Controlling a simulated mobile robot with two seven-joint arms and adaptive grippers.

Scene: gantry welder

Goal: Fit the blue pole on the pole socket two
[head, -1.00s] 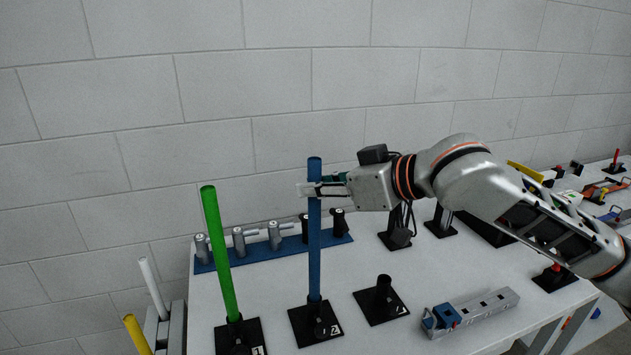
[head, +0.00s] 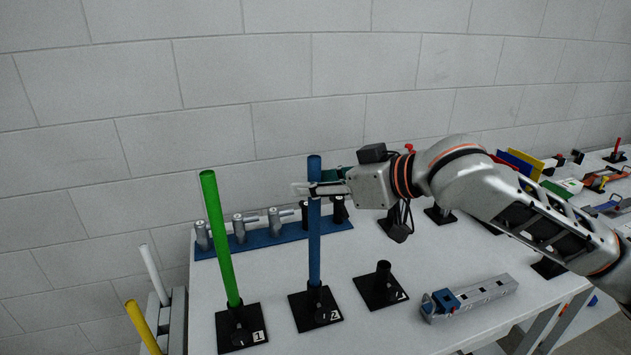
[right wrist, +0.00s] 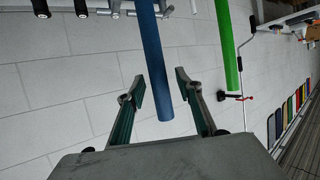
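The blue pole (head: 314,235) stands upright in the black socket marked 2 (head: 316,310). Its lower end is inside the socket collar, so how deep it sits is hidden. My right gripper (head: 312,189) is level around the pole near its top. In the right wrist view the two fingers (right wrist: 160,88) stand apart, one on each side of the blue pole (right wrist: 150,50), with gaps between them and it. The pole's top end shows between the fingers. My left gripper is not in view.
A green pole (head: 218,240) leans slightly in the socket marked 1 (head: 242,329), left of the blue pole. An empty socket (head: 382,288) stands to the right. A blue rack with grey cylinders (head: 268,236) lies behind. A grey channel with a blue block (head: 475,297) lies at front right.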

